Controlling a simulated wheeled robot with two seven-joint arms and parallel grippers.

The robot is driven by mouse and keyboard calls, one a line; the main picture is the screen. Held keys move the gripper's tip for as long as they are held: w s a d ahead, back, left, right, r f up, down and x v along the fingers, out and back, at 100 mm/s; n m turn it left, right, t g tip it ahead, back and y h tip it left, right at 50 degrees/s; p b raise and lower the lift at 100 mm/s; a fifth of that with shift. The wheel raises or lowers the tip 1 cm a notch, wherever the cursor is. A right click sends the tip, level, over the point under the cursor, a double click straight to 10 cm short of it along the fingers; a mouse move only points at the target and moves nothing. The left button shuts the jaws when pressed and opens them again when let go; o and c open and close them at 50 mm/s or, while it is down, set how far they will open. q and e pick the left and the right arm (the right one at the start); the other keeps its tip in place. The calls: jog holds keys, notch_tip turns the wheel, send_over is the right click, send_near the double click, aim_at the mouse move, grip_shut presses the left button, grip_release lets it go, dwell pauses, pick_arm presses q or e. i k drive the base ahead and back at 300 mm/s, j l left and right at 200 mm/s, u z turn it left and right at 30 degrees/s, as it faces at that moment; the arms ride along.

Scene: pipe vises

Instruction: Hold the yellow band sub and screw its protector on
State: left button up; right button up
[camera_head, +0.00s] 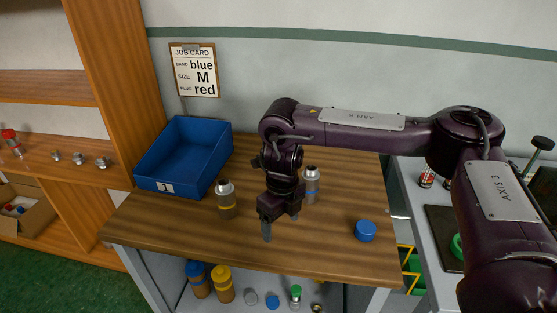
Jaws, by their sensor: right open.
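A grey sub with a dark top and a yellowish band (226,200) stands upright on the wooden bench, left of my right gripper. My left gripper is out of view.
A blue open bin (184,158) sits at the bench's back left. A job card (194,70) on the wall reads band blue, size M, plug red. Bottles and caps stand on the shelf below the bench (222,284). The bench front right is mostly clear.

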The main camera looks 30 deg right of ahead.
aim_at(225, 200)
jog(key=i+l, duration=0.35)
jog(key=i, duration=0.15)
jog(key=i+l, duration=0.35)
jog(key=i, duration=0.1)
